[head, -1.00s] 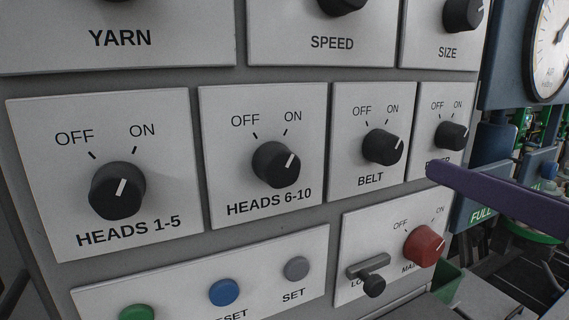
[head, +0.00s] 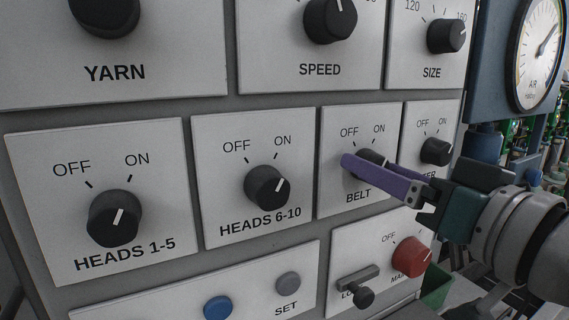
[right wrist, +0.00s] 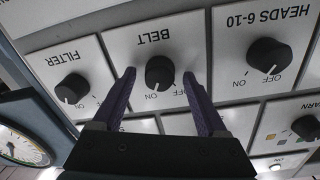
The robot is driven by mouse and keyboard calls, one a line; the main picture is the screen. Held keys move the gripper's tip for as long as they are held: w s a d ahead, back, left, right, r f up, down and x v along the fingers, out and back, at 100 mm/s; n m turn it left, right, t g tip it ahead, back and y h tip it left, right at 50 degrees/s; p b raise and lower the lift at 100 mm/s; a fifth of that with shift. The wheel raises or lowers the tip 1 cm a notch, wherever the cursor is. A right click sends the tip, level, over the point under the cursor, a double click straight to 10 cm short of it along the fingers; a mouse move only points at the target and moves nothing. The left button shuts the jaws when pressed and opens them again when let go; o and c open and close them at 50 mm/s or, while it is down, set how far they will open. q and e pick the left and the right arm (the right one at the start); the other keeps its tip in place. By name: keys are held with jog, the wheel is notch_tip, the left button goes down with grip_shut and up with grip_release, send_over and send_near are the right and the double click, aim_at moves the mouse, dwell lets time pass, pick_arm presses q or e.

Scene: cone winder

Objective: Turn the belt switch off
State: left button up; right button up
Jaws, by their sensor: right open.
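The belt switch (head: 372,156) is a black round knob with a white pointer line, on a pale plate marked BELT, OFF and ON. In the head view a purple finger of my right gripper (head: 368,166) partly hides it. In the right wrist view the belt switch (right wrist: 159,71) appears upside down, with its pointer toward ON. The open fingers of my right gripper (right wrist: 159,77) stand one on each side of the knob. I cannot tell whether they touch it. My left gripper is not in view.
The heads 6-10 knob (head: 267,186) is left of the belt plate and the filter knob (head: 436,151) is right. Below are a red knob (head: 411,256) and a dark lever (head: 358,285). The speed knob (head: 330,20) is above.

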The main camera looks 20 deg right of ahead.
jog(key=shift+c, duration=0.2)
grip_shut()
dwell(0.4)
jog(key=shift+n, duration=0.3)
jog(key=shift+f+n+p, duration=0.1)
jog(key=shift+n+p, duration=1.75)
jog(key=shift+n, duration=3.85)
